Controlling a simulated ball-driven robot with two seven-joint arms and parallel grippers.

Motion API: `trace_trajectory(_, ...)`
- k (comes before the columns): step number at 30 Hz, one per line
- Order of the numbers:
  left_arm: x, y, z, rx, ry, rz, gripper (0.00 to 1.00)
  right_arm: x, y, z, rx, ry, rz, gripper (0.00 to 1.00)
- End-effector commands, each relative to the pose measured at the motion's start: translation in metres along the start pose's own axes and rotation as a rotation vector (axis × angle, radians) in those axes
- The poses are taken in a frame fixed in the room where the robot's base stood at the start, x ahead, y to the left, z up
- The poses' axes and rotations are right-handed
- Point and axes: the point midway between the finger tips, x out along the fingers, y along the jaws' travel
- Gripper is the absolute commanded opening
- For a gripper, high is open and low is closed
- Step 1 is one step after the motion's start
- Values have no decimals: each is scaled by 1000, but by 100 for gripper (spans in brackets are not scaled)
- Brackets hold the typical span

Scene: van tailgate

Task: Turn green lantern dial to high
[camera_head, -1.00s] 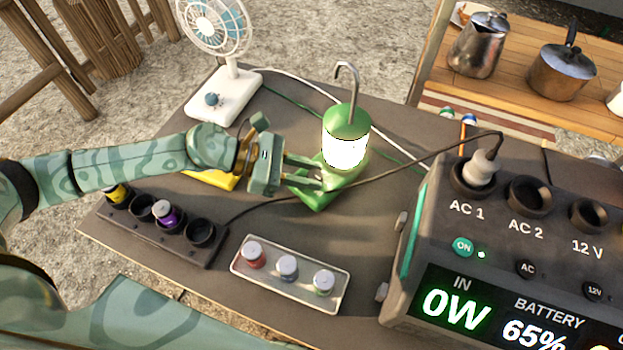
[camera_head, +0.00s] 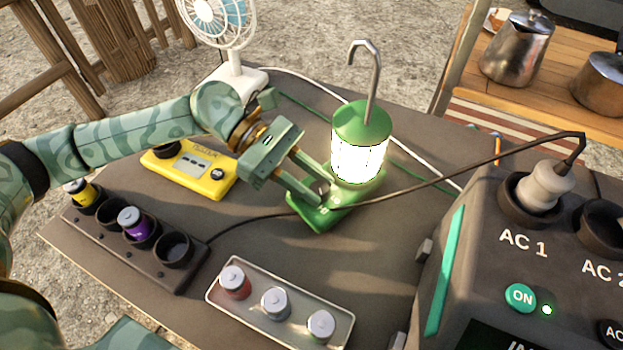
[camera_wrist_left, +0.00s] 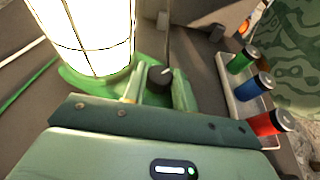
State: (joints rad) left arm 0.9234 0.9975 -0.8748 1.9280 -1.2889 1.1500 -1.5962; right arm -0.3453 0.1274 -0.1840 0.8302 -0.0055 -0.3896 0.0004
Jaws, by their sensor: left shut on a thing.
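The green lantern (camera_head: 361,122) stands upright on its green base, and its lamp is brightly lit. My left gripper (camera_head: 326,192) reaches in from the left, low over the front of that base. In the left wrist view its two fingers stand on either side of a dark dial (camera_wrist_left: 160,77) and are shut on it. A pale mark on the dial points to the upper right in that view. The lantern's glowing globe (camera_wrist_left: 90,35) fills the upper left there. In the head view the dial is mostly hidden by the fingers. My right gripper is not in view.
A socket block (camera_head: 140,240), a tray of capped cylinders (camera_head: 250,305) and a power station (camera_head: 470,250) surround the lantern. A dark cable (camera_head: 440,180) passes just in front of it.

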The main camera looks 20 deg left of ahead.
Motion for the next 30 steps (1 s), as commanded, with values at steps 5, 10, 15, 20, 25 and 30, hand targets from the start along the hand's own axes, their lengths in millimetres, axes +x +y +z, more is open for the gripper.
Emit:
trace_trajectory(5,0,0,1,0,-1,0,5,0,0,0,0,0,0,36)
trace_trajectory(10,0,0,1,0,-1,0,50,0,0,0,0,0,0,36)
trace_trajectory(15,0,0,0,0,-1,0,50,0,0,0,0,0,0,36)
trace_trajectory(20,0,0,0,-1,-1,0,50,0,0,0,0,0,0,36)
trace_trajectory(25,-12,0,0,-2,2,3,50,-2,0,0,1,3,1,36)
trace_trajectory(30,-50,0,1,-2,3,6,50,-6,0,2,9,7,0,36)
